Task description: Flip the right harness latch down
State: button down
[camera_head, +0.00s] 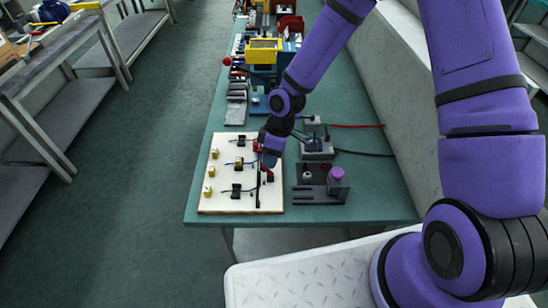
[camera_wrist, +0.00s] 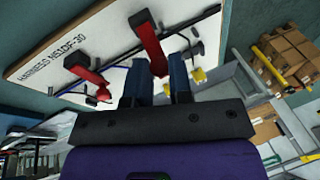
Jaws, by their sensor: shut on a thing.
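My gripper (camera_wrist: 160,72) is shut on a red latch lever (camera_wrist: 147,38) that stands out from the white harness board (camera_wrist: 40,62). The lever's free end sits between my two blue-grey fingers. A second red lever (camera_wrist: 84,70) is apart from my gripper, left of it in the wrist view. In the head view, my gripper (camera_head: 270,160) is over the right part of the board (camera_head: 228,203), and a bit of red (camera_head: 269,177) shows just below it. My arm and fingers hide part of the latches there.
Yellow blocks (camera_head: 208,190) and black clips with dark cables (camera_head: 237,191) are on the board. A dark holder (camera_head: 315,198) with a purple-topped item (camera_head: 337,175) stands right of the board. A grey box (camera_head: 317,150) with cables is behind it. The green bench (camera_head: 385,205) is bare at right.

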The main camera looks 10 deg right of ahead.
jog(key=a+h, duration=0.2)
jog(key=shift+w+f+h, duration=0.1)
jog(key=shift+w+h, duration=0.1)
jog(key=shift+h, duration=0.1)
jog(key=a+h, duration=0.1)
jog(key=a+f+g+h, duration=0.1)
jog(key=h, duration=0.1)
jog(key=shift+w+m, duration=0.2)
jog(key=shift+m, duration=0.1)
jog(key=h, duration=0.1)
jog(key=a+f+h, duration=0.1)
jog(key=shift+w+h, duration=0.1)
jog(key=shift+h, duration=0.2)
jog(key=shift+w+a+f+m+g+h, duration=0.15)
jog(key=shift+a+f+g+h, duration=0.25)
jog(key=shift+h, duration=0.4)
jog(key=shift+s+a+f+m+g+h, duration=0.15)
jog(key=shift+f+m+g+h, duration=0.25)
jog(key=shift+h, duration=0.4)
jog(key=shift+w+f, duration=0.1)
jog(key=c, duration=1)
grip_release()
